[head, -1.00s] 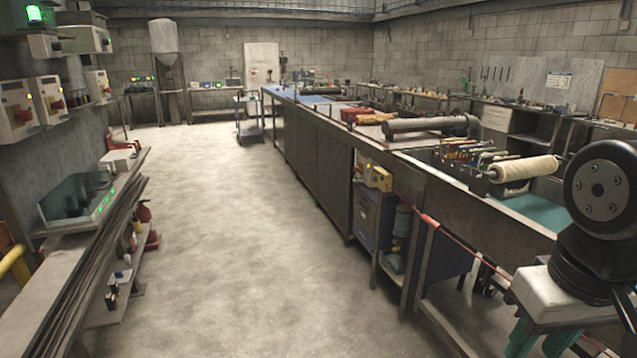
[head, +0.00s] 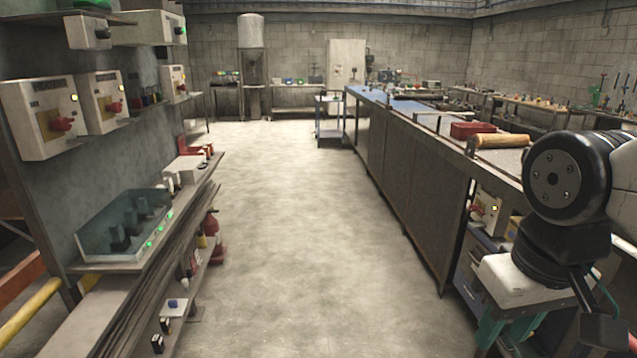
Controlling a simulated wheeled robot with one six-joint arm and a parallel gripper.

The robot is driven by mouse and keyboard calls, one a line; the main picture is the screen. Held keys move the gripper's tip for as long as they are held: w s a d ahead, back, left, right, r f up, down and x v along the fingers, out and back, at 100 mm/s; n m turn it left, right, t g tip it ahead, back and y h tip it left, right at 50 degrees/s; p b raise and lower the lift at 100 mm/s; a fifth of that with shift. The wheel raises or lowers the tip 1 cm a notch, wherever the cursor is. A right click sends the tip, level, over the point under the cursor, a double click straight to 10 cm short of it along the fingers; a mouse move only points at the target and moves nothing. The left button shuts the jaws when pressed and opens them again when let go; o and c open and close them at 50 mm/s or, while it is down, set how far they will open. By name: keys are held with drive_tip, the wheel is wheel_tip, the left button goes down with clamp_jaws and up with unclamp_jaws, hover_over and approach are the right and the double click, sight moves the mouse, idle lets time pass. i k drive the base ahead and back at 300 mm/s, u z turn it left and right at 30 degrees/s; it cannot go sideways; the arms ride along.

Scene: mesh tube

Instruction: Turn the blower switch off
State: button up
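Several pale switch boxes hang on the left wall. The nearest box (head: 39,118) and the one beside it (head: 103,101) each have a red rotary handle on a yellow plate and a small lit lamp. A smaller box (head: 173,83) of the same kind is farther along. Another switch box (head: 485,208) with a red and yellow handle sits low under the right bench. The labels are too small to read, so I cannot tell which is the blower switch. My arm shows at the right edge; my gripper is not in view.
A clear concrete aisle (head: 305,220) runs ahead. On the left, a shelf holds a glass-covered unit (head: 125,226) with green lamps; a red fire extinguisher (head: 212,236) stands below. The long bench (head: 410,185) borders the right. A blue cart (head: 329,120) is at the back.

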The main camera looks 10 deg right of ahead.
sight(472, 208)
drive_tip(key=z, duration=0.3)
drive_tip(key=i, duration=1.95)
drive_tip(key=z, duration=0.75)
drive_tip(key=i, duration=0.6)
drive_tip(key=z, duration=0.25)
